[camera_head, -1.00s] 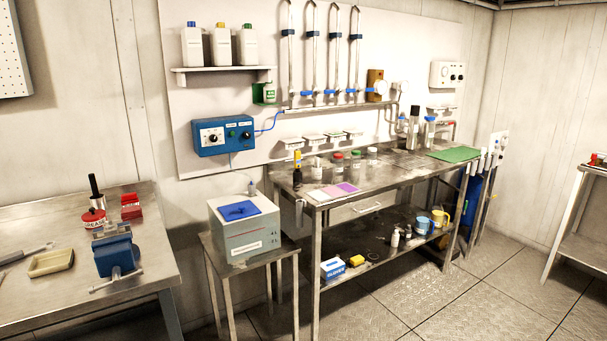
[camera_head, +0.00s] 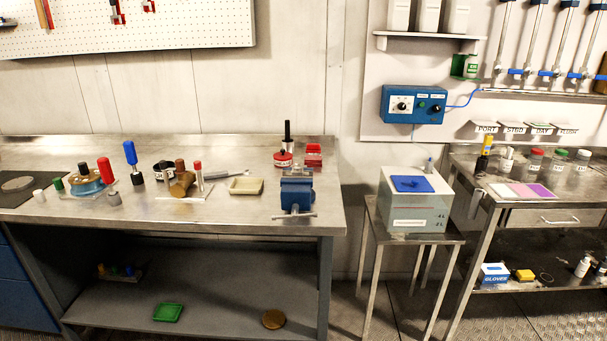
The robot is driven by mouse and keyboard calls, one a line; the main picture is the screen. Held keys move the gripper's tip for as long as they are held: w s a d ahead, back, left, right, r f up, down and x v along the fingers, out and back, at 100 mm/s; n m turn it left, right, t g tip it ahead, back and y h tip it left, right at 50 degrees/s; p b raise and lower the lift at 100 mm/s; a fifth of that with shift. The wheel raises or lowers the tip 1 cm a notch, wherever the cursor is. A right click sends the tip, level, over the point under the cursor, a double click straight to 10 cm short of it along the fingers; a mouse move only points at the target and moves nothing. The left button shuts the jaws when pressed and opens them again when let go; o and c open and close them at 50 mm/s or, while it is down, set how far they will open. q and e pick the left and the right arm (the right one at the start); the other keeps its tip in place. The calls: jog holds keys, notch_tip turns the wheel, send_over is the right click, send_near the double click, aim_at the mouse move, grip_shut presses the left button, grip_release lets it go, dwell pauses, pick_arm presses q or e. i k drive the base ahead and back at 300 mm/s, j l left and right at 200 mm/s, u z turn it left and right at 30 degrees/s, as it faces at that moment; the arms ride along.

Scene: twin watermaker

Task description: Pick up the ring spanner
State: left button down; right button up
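I cannot make out the ring spanner for certain. A thin grey metal tool (camera_head: 217,175) lies on the left workbench (camera_head: 235,212), just left of a cream tray (camera_head: 245,185). It is too small to tell whether it is the spanner. A flat metal piece (camera_head: 185,195) lies nearby, beneath a brown-headed mallet-like tool (camera_head: 181,180). Neither of my grippers shows in the head view.
A blue vise (camera_head: 297,192) stands at the bench's right front corner. Red- and blue-handled tools (camera_head: 131,160) stand at left. A pegboard (camera_head: 150,35) hangs above. A grey box (camera_head: 413,205) sits on a small stand at right. The bench's front edge is mostly clear.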

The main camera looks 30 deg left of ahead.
aim_at(223, 173)
jog(key=i+j+u, duration=0.15)
jog(key=u, duration=0.2)
jog(key=i+j+u, duration=0.15)
jog(key=u, duration=0.2)
jog(key=i+u, duration=0.35)
jog(key=k+j, duration=0.05)
jog(key=k, duration=0.05)
